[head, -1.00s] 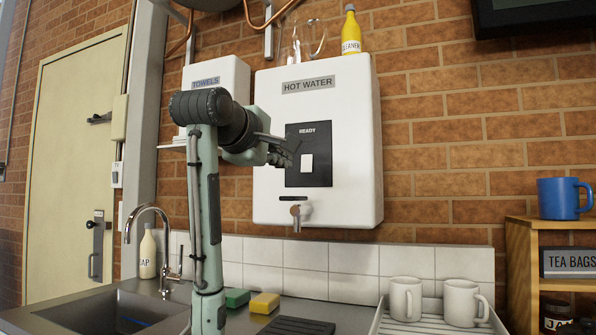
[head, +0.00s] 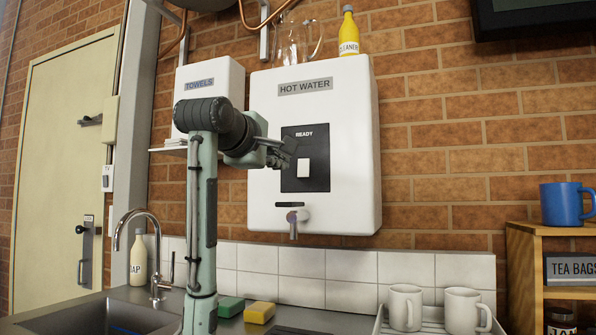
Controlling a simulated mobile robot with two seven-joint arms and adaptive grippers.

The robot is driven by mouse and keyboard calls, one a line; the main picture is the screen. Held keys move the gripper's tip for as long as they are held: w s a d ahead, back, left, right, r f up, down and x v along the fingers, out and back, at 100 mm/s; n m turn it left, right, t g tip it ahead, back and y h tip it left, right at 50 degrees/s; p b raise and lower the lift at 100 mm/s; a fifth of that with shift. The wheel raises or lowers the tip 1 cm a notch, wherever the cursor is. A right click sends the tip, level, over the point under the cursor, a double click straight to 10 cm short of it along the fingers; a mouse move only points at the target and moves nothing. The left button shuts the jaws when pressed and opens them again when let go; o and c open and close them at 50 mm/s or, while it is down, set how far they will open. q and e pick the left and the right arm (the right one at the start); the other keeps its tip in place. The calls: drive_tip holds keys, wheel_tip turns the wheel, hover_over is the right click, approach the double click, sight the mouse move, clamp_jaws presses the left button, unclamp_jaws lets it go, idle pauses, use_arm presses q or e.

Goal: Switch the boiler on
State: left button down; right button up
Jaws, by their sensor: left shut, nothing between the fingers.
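The boiler is a white wall box (head: 352,175) labelled HOT WATER. On its front is a black panel (head: 318,146) marked READY, with a white rocker switch (head: 303,168) in the middle. I cannot tell which way the rocker is set, and no lit lamp shows. A tap (head: 295,217) sits below the panel. My left gripper (head: 287,152) is shut and empty, just left of the switch, its tips overlapping the panel's left edge in the picture. I cannot tell whether it touches. My right gripper is not in view.
A towel dispenser (head: 210,82) hangs left of the boiler. A yellow cleaner bottle (head: 349,34) and a glass jug (head: 290,42) stand on top. Below are a sink (head: 95,315), sponges (head: 259,312) and white mugs (head: 405,307). The wall right of the boiler is clear.

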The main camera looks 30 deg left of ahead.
use_arm(q)
approach(303, 173)
drive_tip(key=shift+w+a+f+p, duration=0.1)
drive_tip(key=shift+f+p, duration=0.05)
drive_tip(key=shift+p, duration=0.2)
drive_tip(key=p+x, duration=0.1)
drive_tip(key=x, duration=0.4)
drive_tip(key=shift+w, duration=0.25)
drive_tip(key=shift+w+a+f, duration=0.15)
drive_tip(key=shift+w, duration=0.35)
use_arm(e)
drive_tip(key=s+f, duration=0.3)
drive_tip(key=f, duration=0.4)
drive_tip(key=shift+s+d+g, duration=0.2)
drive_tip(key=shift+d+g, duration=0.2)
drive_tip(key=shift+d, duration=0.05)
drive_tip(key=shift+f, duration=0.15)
use_arm(q)
drive_tip(key=shift+w+f+t+b, duration=0.15)
drive_tip(key=shift+w+t+b, duration=0.15)
drive_tip(key=shift+t+b, duration=0.5)
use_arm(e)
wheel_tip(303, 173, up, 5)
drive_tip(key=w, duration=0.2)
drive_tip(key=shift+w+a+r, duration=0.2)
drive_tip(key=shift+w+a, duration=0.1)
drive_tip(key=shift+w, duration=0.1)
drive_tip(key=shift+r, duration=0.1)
